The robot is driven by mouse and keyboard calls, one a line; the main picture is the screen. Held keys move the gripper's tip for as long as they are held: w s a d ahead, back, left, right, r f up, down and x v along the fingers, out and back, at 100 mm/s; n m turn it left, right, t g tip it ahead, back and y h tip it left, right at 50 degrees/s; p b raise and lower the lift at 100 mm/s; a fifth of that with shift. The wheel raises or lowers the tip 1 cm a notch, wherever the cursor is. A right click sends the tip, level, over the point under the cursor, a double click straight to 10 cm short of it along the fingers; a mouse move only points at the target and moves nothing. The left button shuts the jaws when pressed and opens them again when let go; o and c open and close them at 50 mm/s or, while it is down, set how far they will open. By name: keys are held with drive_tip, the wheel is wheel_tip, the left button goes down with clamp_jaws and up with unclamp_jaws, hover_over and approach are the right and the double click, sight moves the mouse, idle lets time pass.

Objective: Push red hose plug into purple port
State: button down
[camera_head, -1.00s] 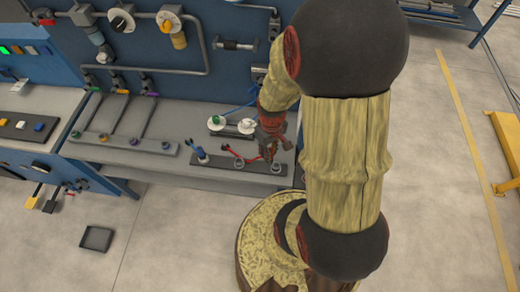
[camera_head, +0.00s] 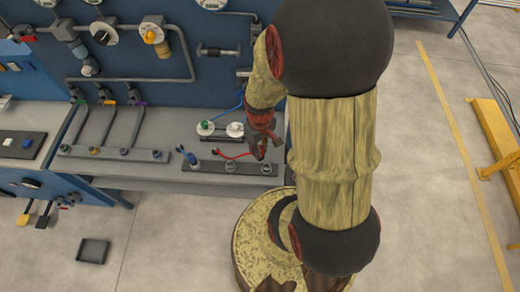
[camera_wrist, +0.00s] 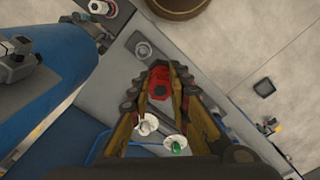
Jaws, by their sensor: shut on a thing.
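My gripper (camera_head: 260,155) is shut on the red hose plug. The plug (camera_wrist: 157,83) shows as a red block between the fingertips in the wrist view. I cannot tell if the plug is clear of the strip. A port that looks purple (camera_head: 124,152) is on the grey strip to the left, apart from my gripper. Its colour is small and hard to be sure of.
The dark socket strip (camera_head: 215,166) lies on the bench's front edge, with a blue hose plug (camera_head: 186,153) at its left end. White discs (camera_head: 235,130) stand just behind my gripper. Grey pipes (camera_head: 108,122) run back from the port strip. A blue panel (camera_head: 130,80) rises behind.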

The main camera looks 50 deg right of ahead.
drive_tip(key=shift+r+p, duration=1.7)
drive_tip(key=shift+r, duration=0.65)
